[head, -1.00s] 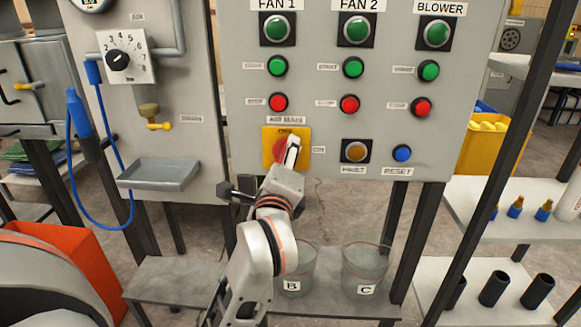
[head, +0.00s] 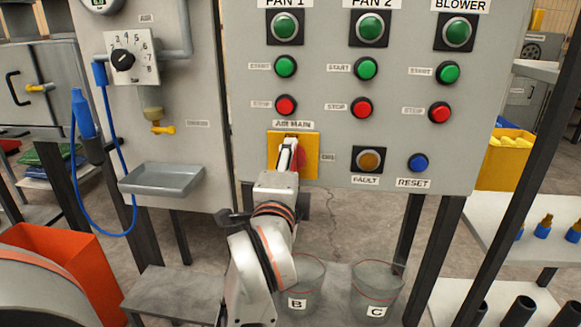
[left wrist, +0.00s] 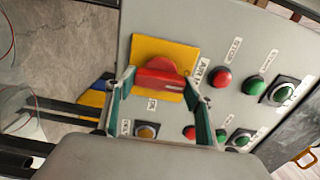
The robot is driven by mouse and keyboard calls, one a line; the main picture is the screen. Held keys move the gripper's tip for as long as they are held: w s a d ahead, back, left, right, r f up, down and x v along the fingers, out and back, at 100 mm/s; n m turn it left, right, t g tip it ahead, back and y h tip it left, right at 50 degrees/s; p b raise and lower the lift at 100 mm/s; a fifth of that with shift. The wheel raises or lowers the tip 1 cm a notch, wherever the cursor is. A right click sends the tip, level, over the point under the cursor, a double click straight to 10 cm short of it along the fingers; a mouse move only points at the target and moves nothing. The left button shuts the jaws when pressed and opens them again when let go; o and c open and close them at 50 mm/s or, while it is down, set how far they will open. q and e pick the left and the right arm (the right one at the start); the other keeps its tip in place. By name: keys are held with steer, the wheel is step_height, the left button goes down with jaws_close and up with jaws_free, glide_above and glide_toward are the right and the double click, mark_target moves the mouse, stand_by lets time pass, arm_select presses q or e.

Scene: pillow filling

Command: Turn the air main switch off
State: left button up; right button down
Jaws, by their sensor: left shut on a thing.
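The air main switch is a red rotary handle on a yellow plate (head: 310,143), low on the grey control panel under the AIR MAIN label. In the left wrist view the red handle (left wrist: 163,76) lies between my two fingers, its bar pointing roughly toward the AIR MAIN label. My left gripper (head: 289,148) is shut on this handle; its fingers also show in the left wrist view (left wrist: 160,80). In the head view the gripper hides most of the handle, with a little red showing at its right. My right gripper is not in view.
Beside the switch are an amber FAULT light (head: 369,160) and a blue RESET button (head: 418,162). Red stop buttons (head: 286,105) sit above. A grey tray (head: 162,179) juts out at left. Beakers B (head: 303,284) and C (head: 376,290) stand below the panel.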

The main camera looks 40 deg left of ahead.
arm_select(q)
steer(key=o, duration=1.1)
